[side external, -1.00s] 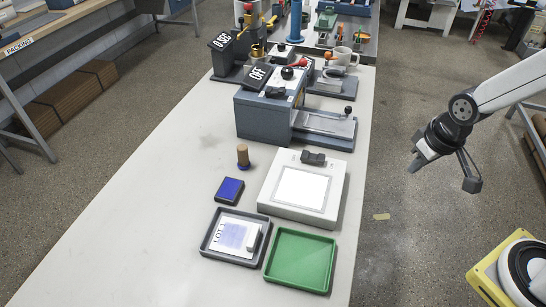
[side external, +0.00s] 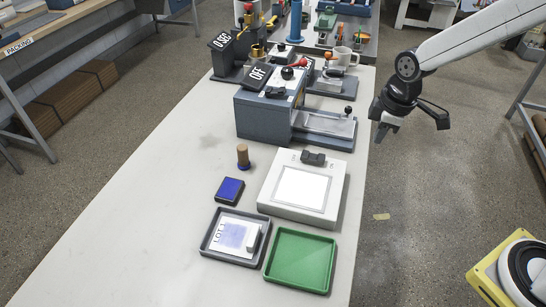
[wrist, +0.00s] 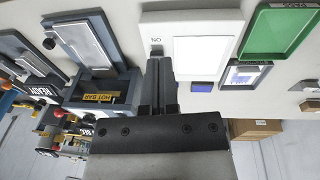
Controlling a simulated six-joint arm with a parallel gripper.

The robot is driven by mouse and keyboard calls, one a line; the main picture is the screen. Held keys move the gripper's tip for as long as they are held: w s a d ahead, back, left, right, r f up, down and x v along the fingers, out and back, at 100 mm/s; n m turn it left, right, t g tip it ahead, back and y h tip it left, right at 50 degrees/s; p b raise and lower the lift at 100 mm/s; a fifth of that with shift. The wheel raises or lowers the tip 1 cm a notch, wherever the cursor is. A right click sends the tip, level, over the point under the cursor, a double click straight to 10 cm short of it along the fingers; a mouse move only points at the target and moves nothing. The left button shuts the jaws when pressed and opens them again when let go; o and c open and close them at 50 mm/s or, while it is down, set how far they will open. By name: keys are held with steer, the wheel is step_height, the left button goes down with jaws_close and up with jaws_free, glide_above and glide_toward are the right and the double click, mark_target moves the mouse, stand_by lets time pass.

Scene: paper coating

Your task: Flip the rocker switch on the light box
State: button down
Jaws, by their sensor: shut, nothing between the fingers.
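The light box (side external: 270,196) is a white box with a bright square panel, standing on the bench in the side view. Its dark rocker switch (side external: 313,158) sits on the top at the far edge. In the wrist view the light box (wrist: 192,17) is at the top middle, with an "ON" mark near its edge. My gripper (side external: 380,138) is above and to the right of the light box in the side view, apart from it. In the wrist view the gripper fingers (wrist: 160,62) are together and empty, and they hide the rocker switch.
A grey machine (side external: 262,118) with an "OFF" sign stands behind the light box. In front are a green tray (side external: 300,286) and a grey tray (side external: 205,249) holding a printed card. The bench's left part is clear.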

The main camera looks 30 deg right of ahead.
mark_target(308, 154)
steer(key=w+a+r+n+g, duration=0.1)
steer(key=w+a+r+n, duration=0.1)
steer(key=w+a+n, duration=0.6)
steer(key=shift+w+a+r+n+g, duration=0.15)
steer(key=shift+w+r+n+g, duration=0.25)
steer(key=shift+w+n, duration=3.35)
steer(key=shift+s+f+n, duration=0.15)
steer(key=shift+s+n, duration=1)
steer(key=shift+s, duration=0.05)
step_height(308, 154, down, 14)
steer(key=shift+r, duration=0.1)
steer(key=shift+f, duration=0.25)
